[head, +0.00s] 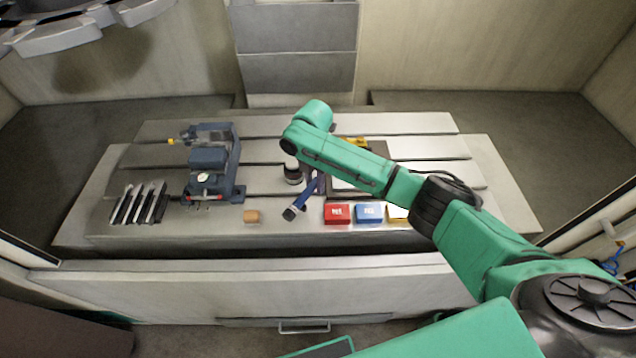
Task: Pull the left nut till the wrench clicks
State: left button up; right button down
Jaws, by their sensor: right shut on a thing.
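My right arm reaches in from the right, and its gripper (293,177) points down over the table, seen mostly from above. It is shut on the wrench (300,201), whose blue handle slants down and left to a dark end near the table's front. The wrench's far end runs under my arm and is hidden. A dark-framed mould base (342,184) with a pale top lies behind the wrench, partly covered by my forearm. The left nut cannot be made out; the arm hides that area. My left gripper is not in view.
Red (337,213) and blue (369,212) boxes stand right of the wrench end, with a yellow one partly behind my arm. A small orange-brown block (251,216) lies left. A blue-grey vise (211,165) and several dark bars (140,203) stand farther left on the slotted table (88,212).

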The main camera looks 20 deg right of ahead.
jog(key=shift+w+a+r, duration=0.15)
jog(key=shift+w+a, duration=0.1)
jog(key=shift+a, duration=0.05)
jog(key=shift+s+d, duration=0.1)
jog(key=shift+d, duration=0.05)
jog(key=s+d+n, duration=0.2)
jog(key=n, duration=0.1)
jog(key=shift+s, duration=0.1)
jog(key=shift+d, duration=0.15)
jog(key=shift+r, duration=0.4)
notch_tip(320, 180, up, 3)
jog(key=shift+s+f, duration=0.1)
dwell(0.6)
